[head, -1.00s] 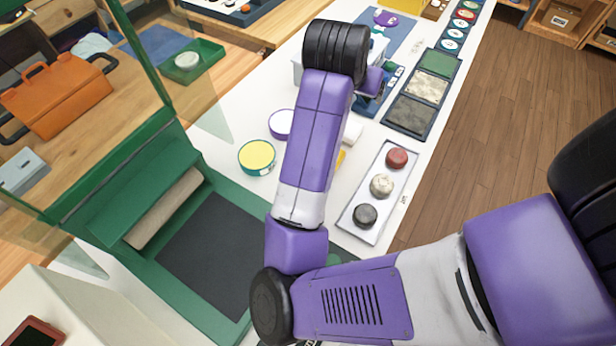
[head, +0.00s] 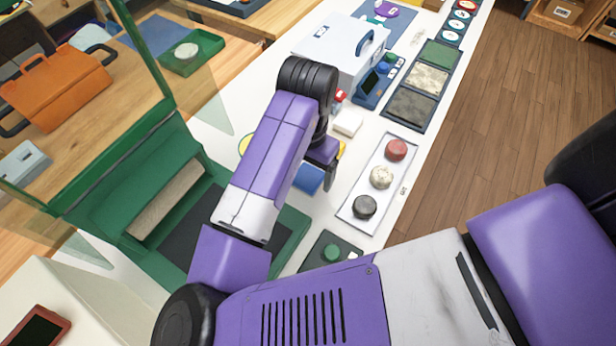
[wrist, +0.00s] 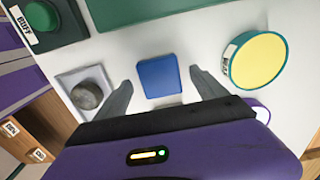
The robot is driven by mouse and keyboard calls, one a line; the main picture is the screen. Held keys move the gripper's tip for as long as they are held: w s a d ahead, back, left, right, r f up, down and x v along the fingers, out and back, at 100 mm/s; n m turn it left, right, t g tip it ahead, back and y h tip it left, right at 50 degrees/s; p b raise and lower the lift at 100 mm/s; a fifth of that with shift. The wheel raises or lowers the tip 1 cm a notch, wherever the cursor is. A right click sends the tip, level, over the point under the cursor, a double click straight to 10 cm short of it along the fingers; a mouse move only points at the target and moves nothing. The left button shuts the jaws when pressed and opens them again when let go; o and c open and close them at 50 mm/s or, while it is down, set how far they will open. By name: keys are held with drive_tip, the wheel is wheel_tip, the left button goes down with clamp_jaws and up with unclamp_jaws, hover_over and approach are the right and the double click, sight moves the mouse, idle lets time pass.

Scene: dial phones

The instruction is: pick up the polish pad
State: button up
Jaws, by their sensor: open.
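A blue square pad (wrist: 159,77), which I take for the polish pad, lies flat on the white counter. It also shows in the head view (head: 308,180), partly hidden by my arm. My gripper (wrist: 160,82) is open, its two grey fingers reaching toward the pad's left and right sides in the wrist view. There is a gap on each side and nothing is held. How high the fingertips are above the counter is hard to tell. In the head view my gripper (head: 323,152) is seen from behind, its fingers mostly hidden.
A yellow-topped round tin (wrist: 258,61) stands right of the pad in the wrist view. A tray (head: 350,213) with red, cream and dark pucks lies to the right in the head view. A green machine (head: 290,240), a green button (head: 331,252) and a white block (head: 347,122) are near.

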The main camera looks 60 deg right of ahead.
sight(309, 176)
drive_tip(key=shift+f, duration=1.1)
drive_tip(key=c, duration=1.5)
drive_tip(key=shift+r, duration=0.1)
wheel_tip(309, 176, up, 20)
drive_tip(key=shift+f+p, duration=0.1)
drive_tip(key=shift+p, duration=0.85)
drive_tip(key=o, duration=0.7)
drive_tip(key=shift+c, duration=0.2)
drive_tip(key=c, duration=0.5)
drive_tip(key=shift+o, duration=0.2)
drive_tip(key=shift+d, duration=0.15)
